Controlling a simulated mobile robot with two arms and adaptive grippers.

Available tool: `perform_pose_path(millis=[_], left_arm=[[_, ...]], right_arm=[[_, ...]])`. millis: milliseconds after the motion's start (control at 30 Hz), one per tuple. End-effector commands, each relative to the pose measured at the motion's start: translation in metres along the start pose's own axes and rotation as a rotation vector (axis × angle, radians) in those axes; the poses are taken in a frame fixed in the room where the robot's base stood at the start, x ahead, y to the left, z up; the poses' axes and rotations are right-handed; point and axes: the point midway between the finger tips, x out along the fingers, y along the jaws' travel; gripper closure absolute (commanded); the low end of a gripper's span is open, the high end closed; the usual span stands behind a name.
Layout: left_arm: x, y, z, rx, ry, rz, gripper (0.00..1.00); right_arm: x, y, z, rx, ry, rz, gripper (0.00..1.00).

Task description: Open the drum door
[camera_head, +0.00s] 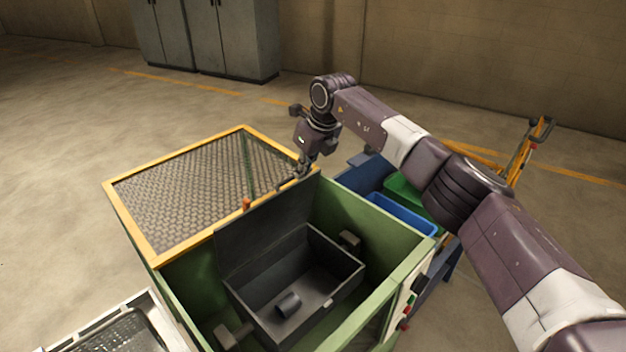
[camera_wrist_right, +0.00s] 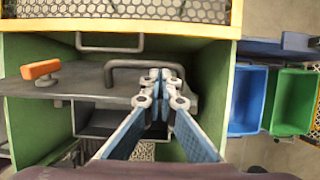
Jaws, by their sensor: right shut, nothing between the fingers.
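The dark grey drum (camera_head: 345,272) sits inside a green machine housing. Its top is open and a small dark cylinder (camera_head: 288,303) lies on its floor. The drum door (camera_head: 265,228) is a dark panel standing up, tilted, along the drum's far left side. An orange knob (camera_head: 247,204) is at the door's upper edge and also shows in the wrist view (camera_wrist_right: 40,69). My right gripper (camera_head: 303,171) is above the door's far end. In the wrist view its fingers (camera_wrist_right: 160,76) are shut and empty, in front of a dark bar handle (camera_wrist_right: 145,66); I cannot tell if they touch it. My left gripper is out of view.
A yellow-framed mesh cover (camera_head: 185,185) lies open beyond the housing (camera_head: 385,225). Blue (camera_head: 402,215) and green bins stand to the right, near a yellow trolley (camera_head: 530,150). A metal tray (camera_head: 120,325) is at lower left. Open floor lies left.

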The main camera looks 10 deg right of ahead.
Motion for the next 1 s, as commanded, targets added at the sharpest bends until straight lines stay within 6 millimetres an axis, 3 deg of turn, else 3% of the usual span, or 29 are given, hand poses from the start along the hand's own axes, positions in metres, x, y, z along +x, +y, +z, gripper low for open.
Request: perform_pose_path(millis=[400, 1000], left_arm=[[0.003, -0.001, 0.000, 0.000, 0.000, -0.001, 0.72], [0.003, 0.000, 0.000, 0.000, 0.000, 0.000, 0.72]], right_arm=[[0.005, 0.002, 0.024, 0.000, -0.001, 0.000, 1.00], [0.009, 0.001, 0.030, 0.000, 0.001, 0.000, 1.00]])
